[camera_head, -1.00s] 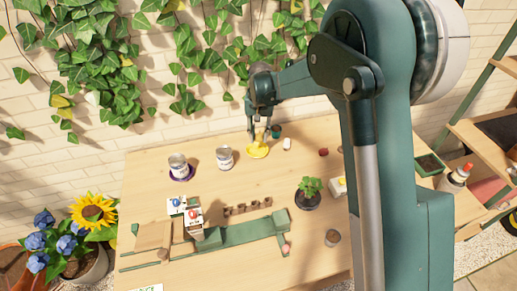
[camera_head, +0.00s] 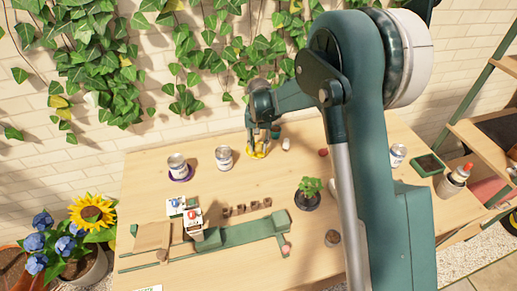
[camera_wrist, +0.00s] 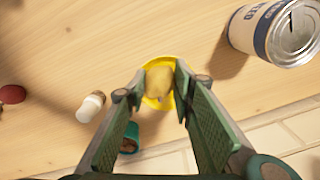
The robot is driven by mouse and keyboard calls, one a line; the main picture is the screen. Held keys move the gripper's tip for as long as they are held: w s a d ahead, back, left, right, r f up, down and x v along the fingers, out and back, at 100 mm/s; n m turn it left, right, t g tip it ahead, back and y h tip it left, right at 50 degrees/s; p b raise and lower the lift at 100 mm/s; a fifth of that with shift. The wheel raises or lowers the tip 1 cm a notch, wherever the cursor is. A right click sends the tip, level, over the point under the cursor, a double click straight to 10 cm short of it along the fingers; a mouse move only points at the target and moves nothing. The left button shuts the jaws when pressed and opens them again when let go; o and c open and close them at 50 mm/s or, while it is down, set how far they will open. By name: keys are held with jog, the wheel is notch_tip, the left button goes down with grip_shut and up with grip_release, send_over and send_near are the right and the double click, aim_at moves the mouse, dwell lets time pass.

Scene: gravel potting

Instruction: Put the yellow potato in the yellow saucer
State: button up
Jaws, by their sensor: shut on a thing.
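My gripper (camera_wrist: 162,90) is shut on the yellow potato (camera_wrist: 159,82), which shows between its two fingertips in the wrist view. The yellow saucer (camera_wrist: 157,58) lies right behind the potato in that view, its rim showing around it. In the head view my gripper (camera_head: 259,150) points down over the yellow saucer (camera_head: 261,156) at the back of the table. The potato is hidden there by the fingers. I cannot tell whether the potato touches the saucer.
A white-and-blue can (camera_wrist: 262,32) stands near the saucer. A small white-capped bottle (camera_wrist: 91,106), a teal pot (camera_wrist: 130,138) and a red object (camera_wrist: 12,94) are also close. Another can (camera_head: 177,165) stands on a purple saucer. A potted plant (camera_head: 307,192) stands nearer the front.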

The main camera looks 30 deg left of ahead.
aim_at(259, 145)
jog(key=shift+f, duration=0.65)
jog(key=shift+f+b, duration=0.5)
jog(key=shift+f, duration=0.15)
jog(key=o, duration=0.9)
jog(key=shift+r, duration=0.2)
jog(key=shift+r+p, duration=0.6)
jog(key=shift+r, duration=0.1)
notch_tip(259, 145, up, 12)
jog(key=shift+f, duration=0.25)
jog(key=shift+w+d, duration=0.1)
jog(key=shift+d, duration=0.05)
